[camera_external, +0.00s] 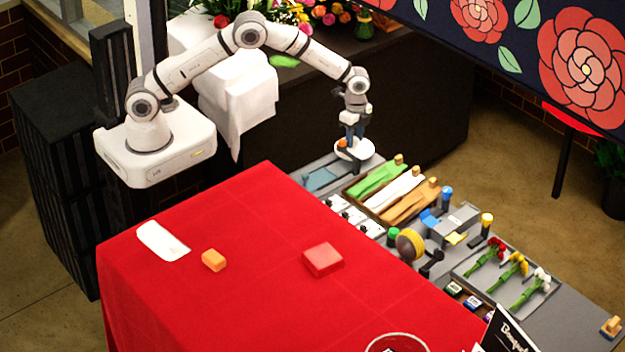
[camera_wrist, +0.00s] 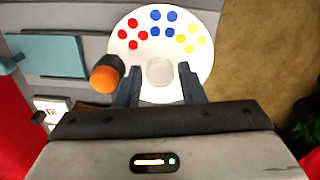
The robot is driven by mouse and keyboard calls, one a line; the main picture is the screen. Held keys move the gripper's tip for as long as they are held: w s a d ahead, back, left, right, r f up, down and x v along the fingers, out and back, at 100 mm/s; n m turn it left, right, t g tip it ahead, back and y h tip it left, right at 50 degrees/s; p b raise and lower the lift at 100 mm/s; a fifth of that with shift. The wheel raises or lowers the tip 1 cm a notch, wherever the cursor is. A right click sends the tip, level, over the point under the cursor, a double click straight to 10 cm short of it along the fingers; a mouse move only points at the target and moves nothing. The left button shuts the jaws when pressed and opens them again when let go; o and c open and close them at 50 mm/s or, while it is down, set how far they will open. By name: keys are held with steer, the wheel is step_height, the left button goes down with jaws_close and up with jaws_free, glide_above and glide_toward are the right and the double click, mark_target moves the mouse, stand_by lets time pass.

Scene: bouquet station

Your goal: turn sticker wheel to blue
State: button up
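The sticker wheel (camera_wrist: 168,27) is a white disc in the wrist view. It carries red dots (camera_wrist: 128,34) on the left, blue dots (camera_wrist: 163,22) at the top middle and yellow dots (camera_wrist: 193,38) on the right. A pale round knob (camera_wrist: 160,72) stands at its middle. My gripper (camera_wrist: 160,78) is open, with one finger on each side of the knob and small gaps visible. In the external view the wheel (camera_external: 366,149) lies under my gripper (camera_external: 352,146), which hides part of it. The wheel's near edge is hidden in the wrist view.
A dark post with an orange top (camera_wrist: 105,77) stands close left of my left finger. A teal pad (camera_wrist: 53,55) lies further left. A tray of green, white and brown strips (camera_external: 364,200) sits beside the wheel. The red table (camera_external: 270,250) is mostly clear.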

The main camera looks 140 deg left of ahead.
steer(key=shift+c, duration=0.4)
steer(key=c, duration=0.6)
steer(key=shift+c, duration=0.2)
